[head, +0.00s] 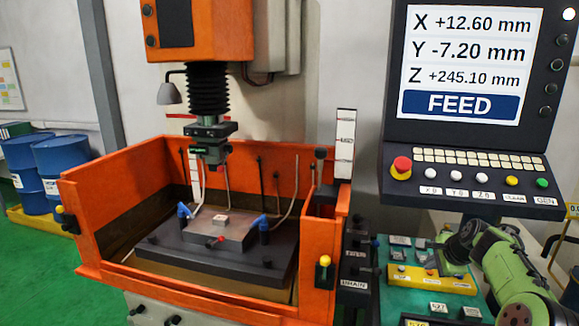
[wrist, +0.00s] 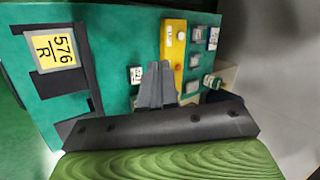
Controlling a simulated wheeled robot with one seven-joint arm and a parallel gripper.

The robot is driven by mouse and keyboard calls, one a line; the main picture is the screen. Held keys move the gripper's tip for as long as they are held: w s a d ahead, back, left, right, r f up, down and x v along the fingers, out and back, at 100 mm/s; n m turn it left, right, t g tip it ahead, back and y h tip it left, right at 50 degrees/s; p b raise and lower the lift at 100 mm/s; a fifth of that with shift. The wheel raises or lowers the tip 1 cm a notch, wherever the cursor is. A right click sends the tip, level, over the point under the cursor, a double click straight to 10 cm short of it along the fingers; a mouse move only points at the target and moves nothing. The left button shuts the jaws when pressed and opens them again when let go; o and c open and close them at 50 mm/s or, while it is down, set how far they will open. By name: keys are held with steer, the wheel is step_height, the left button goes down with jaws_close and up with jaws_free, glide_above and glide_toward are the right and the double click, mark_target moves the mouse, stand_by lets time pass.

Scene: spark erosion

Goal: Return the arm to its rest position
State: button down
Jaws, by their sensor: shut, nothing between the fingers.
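My green arm (head: 508,268) reaches in from the lower right in the head view, over the right side of a green bench top. My gripper shows in the wrist view (wrist: 157,72) as two grey fingers held together, with nothing between them. The fingers point at the bench top (wrist: 110,45), beside a yellow strip (wrist: 173,48). I cannot tell how far the fingertips are above the bench. In the head view the fingers cannot be clearly made out.
The control panel (head: 462,178) with its screen stands behind my arm. The orange machine tank (head: 95,215) holds a dark table with a block, left of the bench. A yellow plate marked 576 R (wrist: 54,48) lies on the bench. Blue drums (head: 65,160) stand far left.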

steer(key=s+a+r+n+g, duration=0.1)
steer(key=s+a+r+n, duration=0.3)
steer(key=a, duration=0.3)
steer(key=s+a+r+n+h, duration=0.1)
steer(key=s+a+r+n, duration=0.2)
steer(key=s+a, duration=0.25)
steer(key=s+a+r+n+g, duration=0.1)
steer(key=s+a+r+n, duration=0.3)
steer(key=a, duration=0.3)
steer(key=s+a+f+n, duration=0.1)
steer(key=s+a+n, duration=0.1)
steer(key=s, duration=0.6)
steer(key=s+a+f+n, duration=0.2)
steer(key=s+n, duration=0.1)
steer(key=s, duration=0.6)
steer(key=s+a+f+n, duration=0.1)
steer(key=s+a+n, duration=0.1)
steer(key=s, duration=0.6)
steer(key=shift+s+a+f+n+y, duration=0.3)
steer(key=shift+s+a+f, duration=0.1)
